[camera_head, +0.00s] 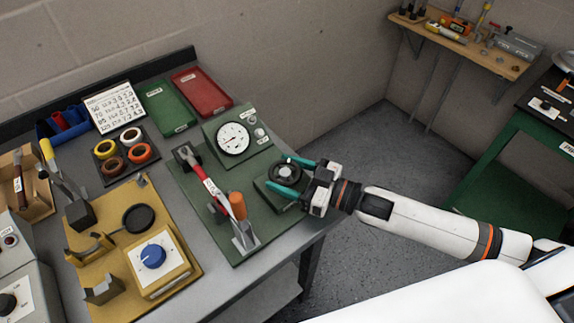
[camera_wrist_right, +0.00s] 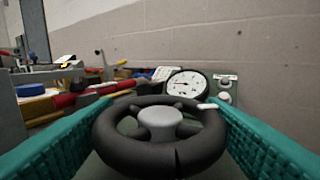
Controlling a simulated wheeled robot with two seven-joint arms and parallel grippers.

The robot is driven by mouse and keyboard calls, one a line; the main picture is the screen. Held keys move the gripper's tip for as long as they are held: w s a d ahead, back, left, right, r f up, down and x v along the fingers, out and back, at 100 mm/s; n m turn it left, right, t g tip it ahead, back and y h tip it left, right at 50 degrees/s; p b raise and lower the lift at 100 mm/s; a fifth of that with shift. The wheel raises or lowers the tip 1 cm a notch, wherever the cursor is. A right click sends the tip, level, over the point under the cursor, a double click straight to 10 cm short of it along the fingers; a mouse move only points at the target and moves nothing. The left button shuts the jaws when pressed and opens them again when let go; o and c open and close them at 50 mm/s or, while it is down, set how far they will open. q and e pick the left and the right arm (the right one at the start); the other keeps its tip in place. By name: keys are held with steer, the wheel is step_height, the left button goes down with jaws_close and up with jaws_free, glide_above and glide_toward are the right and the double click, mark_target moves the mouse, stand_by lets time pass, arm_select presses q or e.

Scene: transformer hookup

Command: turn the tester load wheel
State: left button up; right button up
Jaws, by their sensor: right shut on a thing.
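The tester is a green board (camera_head: 255,232) on the grey bench with a white dial gauge (camera_head: 233,138) standing on it. Its load wheel (camera_head: 285,174) is a small black handwheel at the board's right side. In the right wrist view the wheel (camera_wrist_right: 160,138) fills the lower middle, with a grey hub, spokes and a white mark at its upper right rim. My right gripper (camera_head: 284,178) has its teal fingers on either side of the wheel and is shut on its rim. The gauge (camera_wrist_right: 187,85) also shows behind the wheel. My left gripper is not in view.
A red-handled lever (camera_head: 207,184) and an orange cylinder (camera_head: 238,205) stand left of the wheel. A yellow fixture with a blue knob (camera_head: 153,255) is further left. Green (camera_head: 167,106) and red (camera_head: 201,92) trays lie behind. Open floor lies right of the bench.

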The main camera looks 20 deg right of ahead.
steer(key=m+t+h+p, duration=0.1)
steer(key=m+t+h, duration=0.1)
steer(key=m+t+h+p, duration=0.1)
steer(key=m+t+h, duration=0.1)
steer(key=h, duration=0.1)
steer(key=shift+a+r+p, duration=0.1)
steer(key=shift+r+p, duration=0.05)
steer(key=shift+p, duration=0.2)
steer(key=shift+m+t+h+p, duration=0.8)
steer(key=shift+m+h, duration=1.1)
steer(key=shift+h, duration=1.2)
steer(key=o, duration=1)
steer(key=shift+s, duration=0.25)
steer(key=s+b, duration=0.1)
steer(key=s, duration=0.5)
steer(key=s+d+b, duration=0.1)
steer(key=s, duration=0.3)
steer(key=shift+f+b, duration=0.2)
steer(key=shift+b, duration=0.1)
steer(key=shift+s+d+r, duration=0.15)
steer(key=shift+s, duration=0.6)
